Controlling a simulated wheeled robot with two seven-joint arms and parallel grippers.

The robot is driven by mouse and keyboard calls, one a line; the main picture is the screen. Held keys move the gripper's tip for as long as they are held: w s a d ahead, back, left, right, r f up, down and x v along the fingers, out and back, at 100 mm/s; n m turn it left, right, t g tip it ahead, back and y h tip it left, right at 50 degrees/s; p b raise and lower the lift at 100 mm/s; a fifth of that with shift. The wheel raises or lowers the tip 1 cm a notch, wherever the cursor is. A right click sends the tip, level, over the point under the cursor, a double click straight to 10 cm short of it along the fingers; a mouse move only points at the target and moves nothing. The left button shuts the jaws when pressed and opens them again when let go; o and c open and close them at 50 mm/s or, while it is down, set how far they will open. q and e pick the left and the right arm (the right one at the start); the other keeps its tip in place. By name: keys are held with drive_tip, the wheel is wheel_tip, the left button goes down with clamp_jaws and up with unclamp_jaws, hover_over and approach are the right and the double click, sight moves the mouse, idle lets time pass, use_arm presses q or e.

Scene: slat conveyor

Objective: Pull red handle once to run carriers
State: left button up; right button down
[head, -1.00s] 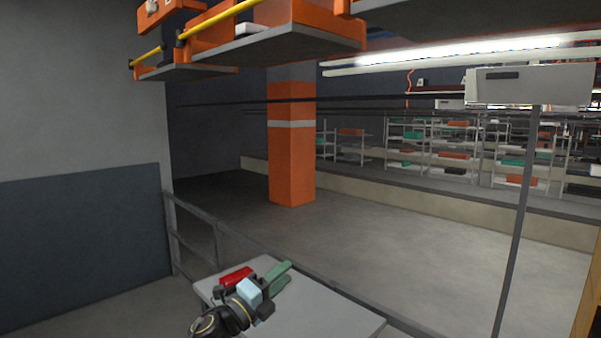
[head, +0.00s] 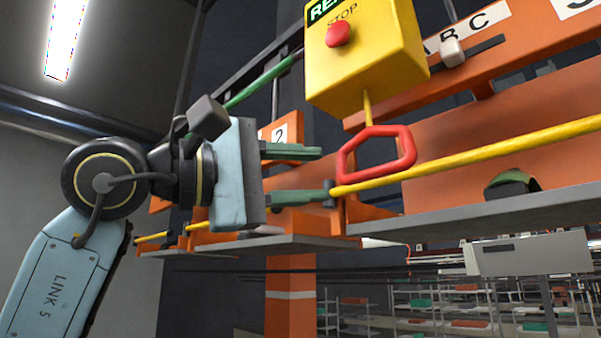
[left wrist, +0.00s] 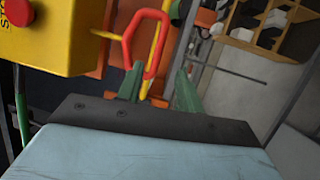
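The red handle (head: 408,148) is a ring hanging on a short yellow rod below a yellow box (head: 365,65) with a red STOP button (head: 339,35). My left gripper (head: 308,173) is open and empty. Its green fingers point right at the handle, with the tips just left of the ring in the head view. In the left wrist view the handle (left wrist: 163,40) lies ahead of the open fingers (left wrist: 160,85), nearer the left one. Whether a finger touches it I cannot tell. My right gripper is not in view.
A yellow rail (head: 480,152) runs behind the handle along the orange carriers (head: 450,190) with grey shelves. A dark item with a green top (head: 512,184) sits on the shelf at right. Shelving racks stand far back.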

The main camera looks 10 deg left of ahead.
sight(369, 175)
use_arm(q)
drive_tip(key=p+x, duration=0.2)
drive_tip(key=x, duration=0.2)
drive_tip(key=p+x, duration=0.1)
drive_tip(key=x, duration=0.3)
drive_tip(key=shift+d+r+p, duration=0.25)
drive_tip(key=shift+p, duration=0.1)
drive_tip(key=shift+w+d, duration=0.45)
drive_tip(key=shift+d, duration=0.05)
clamp_jaws()
drive_tip(key=shift+f, duration=0.1)
